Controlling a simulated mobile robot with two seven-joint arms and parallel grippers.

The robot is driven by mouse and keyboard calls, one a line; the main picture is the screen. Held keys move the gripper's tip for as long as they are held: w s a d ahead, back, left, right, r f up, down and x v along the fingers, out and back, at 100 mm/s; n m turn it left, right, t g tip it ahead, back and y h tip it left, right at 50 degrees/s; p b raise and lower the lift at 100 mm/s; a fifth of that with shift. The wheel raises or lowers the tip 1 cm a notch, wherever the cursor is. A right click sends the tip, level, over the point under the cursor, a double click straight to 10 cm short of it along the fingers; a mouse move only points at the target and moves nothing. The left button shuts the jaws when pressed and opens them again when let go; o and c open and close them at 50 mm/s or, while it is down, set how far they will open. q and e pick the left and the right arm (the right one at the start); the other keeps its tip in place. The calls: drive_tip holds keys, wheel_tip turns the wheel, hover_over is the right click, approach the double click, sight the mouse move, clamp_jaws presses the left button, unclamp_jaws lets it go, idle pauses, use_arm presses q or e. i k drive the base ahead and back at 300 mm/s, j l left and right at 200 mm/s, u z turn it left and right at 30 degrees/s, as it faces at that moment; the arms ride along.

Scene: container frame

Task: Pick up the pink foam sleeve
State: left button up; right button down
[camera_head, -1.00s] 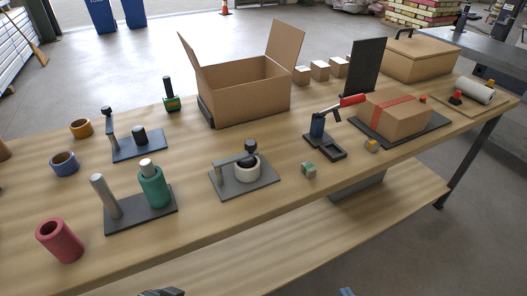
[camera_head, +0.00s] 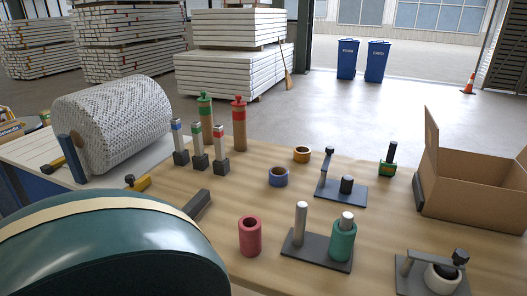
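The pink foam sleeve (camera_head: 250,237) is a short hollow cylinder. It stands upright on the wooden table near its front edge, left of a dark plate (camera_head: 312,250) with a bare grey peg (camera_head: 300,223). A green sleeve (camera_head: 342,242) sits around a second peg on that plate. Neither of my grippers shows in the head view now.
A large dark green rounded object (camera_head: 110,255) fills the lower left. A big patterned roll (camera_head: 115,120) lies behind it. Several upright stamps (camera_head: 200,145) stand at the table's back left.

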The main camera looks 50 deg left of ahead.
sight(249, 226)
drive_tip(key=u, duration=1.75)
